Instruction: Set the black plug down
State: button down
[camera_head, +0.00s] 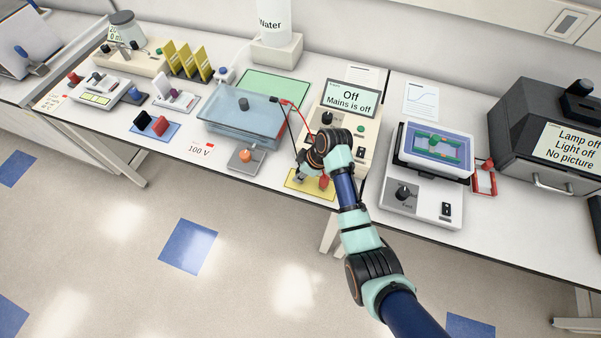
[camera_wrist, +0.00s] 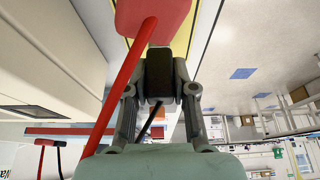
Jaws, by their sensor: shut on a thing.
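In the wrist view the black plug (camera_wrist: 159,75) sits between the two fingers of my gripper (camera_wrist: 160,88), which is shut on it. A black lead runs back from the plug. A red plug (camera_wrist: 155,18) with a red lead lies just beyond it, over the yellow mat (camera_wrist: 182,42). In the head view my gripper (camera_head: 301,178) is low over the left part of the yellow mat (camera_head: 308,192) at the bench's front edge. The red plug (camera_head: 323,182) is on the mat's right part. My arm and gripper hide the black plug there; I cannot tell whether it touches the mat.
The power supply (camera_head: 352,100) reading "Off, Mains is off" stands just behind the mat. A lidded blue tank (camera_head: 225,112) with red and black leads stands to the left. A grey pad with an orange knob (camera_head: 246,155) lies left of the mat. A white device (camera_head: 425,200) stands to the right.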

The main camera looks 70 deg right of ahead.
jog(key=shift+f, duration=0.15)
jog(key=c, duration=0.9)
grip_release()
jog(key=shift+c, duration=0.2)
jog(key=shift+r, duration=0.35)
jog(key=p+v, duration=0.2)
jog(key=v, duration=0.9)
jog(key=shift+s+r, duration=0.25)
jog(key=shift+r, duration=0.05)
